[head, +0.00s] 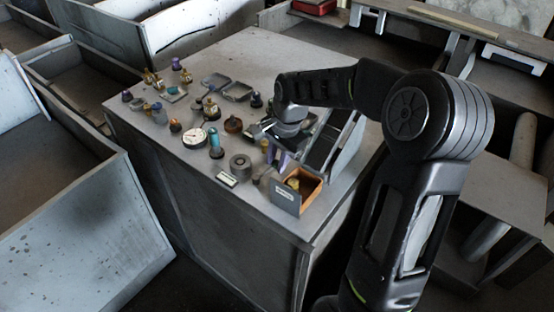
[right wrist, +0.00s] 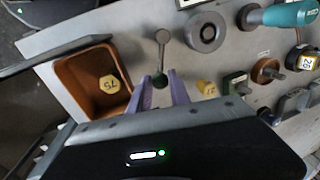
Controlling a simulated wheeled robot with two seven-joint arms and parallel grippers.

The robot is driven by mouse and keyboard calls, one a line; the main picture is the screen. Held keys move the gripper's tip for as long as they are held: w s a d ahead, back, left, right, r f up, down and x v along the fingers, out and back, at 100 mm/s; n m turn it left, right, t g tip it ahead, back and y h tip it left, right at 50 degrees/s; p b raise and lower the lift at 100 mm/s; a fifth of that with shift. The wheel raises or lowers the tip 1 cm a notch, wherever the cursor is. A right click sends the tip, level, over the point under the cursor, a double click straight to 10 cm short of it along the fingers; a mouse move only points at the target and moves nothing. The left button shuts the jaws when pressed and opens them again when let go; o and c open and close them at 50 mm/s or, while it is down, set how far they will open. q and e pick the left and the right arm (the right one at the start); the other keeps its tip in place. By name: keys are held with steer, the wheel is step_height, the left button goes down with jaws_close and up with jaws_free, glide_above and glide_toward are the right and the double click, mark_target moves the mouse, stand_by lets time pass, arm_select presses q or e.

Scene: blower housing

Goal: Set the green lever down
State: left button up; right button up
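The green lever (right wrist: 161,60) shows in the right wrist view as a grey rod with a round grey end and a dark green end. Its green end sits between the purple fingertips of my right gripper (right wrist: 161,82), which appear closed on it. In the head view my right gripper (head: 277,156) is low over the front right of the grey table (head: 262,50), just behind a small wooden box. I cannot make out the lever clearly there, nor whether it touches the table. My left gripper is not in view.
The open wooden box (head: 311,188) also shows left of the lever in the wrist view (right wrist: 75,70), holding a yellow hexagonal piece (right wrist: 109,84). A grey ring (head: 240,166), a teal-handled piece (head: 215,142), a white dial (head: 193,138) and several small parts crowd the table's left side.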

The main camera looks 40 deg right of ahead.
jaws_close()
stand_by(0.9)
